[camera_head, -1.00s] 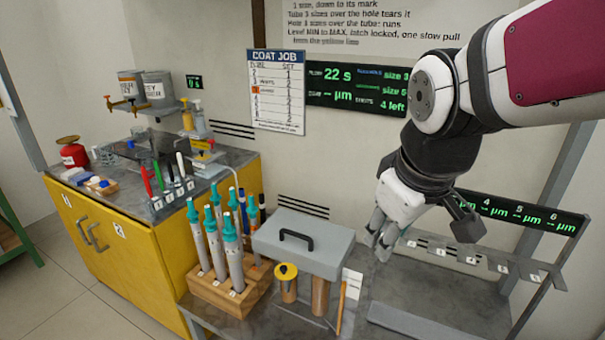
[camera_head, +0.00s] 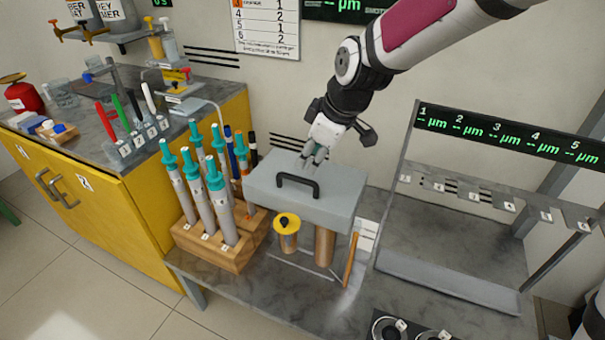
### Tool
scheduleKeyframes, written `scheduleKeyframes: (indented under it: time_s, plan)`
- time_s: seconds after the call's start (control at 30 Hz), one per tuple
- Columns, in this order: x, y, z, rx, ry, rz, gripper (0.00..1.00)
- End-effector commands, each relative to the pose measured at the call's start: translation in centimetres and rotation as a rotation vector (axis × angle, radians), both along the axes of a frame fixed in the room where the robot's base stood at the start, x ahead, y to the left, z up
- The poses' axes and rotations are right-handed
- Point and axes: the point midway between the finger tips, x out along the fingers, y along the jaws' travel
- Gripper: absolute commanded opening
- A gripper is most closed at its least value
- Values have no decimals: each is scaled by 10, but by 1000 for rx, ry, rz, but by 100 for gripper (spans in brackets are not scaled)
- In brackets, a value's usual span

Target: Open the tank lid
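The tank lid (camera_head: 335,210) is a thick grey slab with a black bar handle (camera_head: 298,182) on top. My gripper (camera_head: 311,160) is pale with short fingers pointing down. In the picture it overlaps the lid's back edge, just behind and right of the handle. It does not hold the handle. Its height above the lid is hard to judge, and the gap between its fingers is too small to read.
A wooden block (camera_head: 222,243) of teal-topped tubes stands close left of the lid. A slotted rack (camera_head: 490,195) stands at right. The bench between rack and lid is fairly clear.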

Motion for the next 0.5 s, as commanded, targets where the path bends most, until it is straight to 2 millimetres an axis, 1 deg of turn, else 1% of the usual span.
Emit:
scheduleKeyframes:
  time_s: [0.03,0.2,0.33,0.5]
  plan:
    - [3,4,-13,0,4,2,33]
    - [13,14,-42,0,4,2,33]
    - [19,19,-60,-1,3,1,33]
    - [24,24,-74,-1,1,0,33]
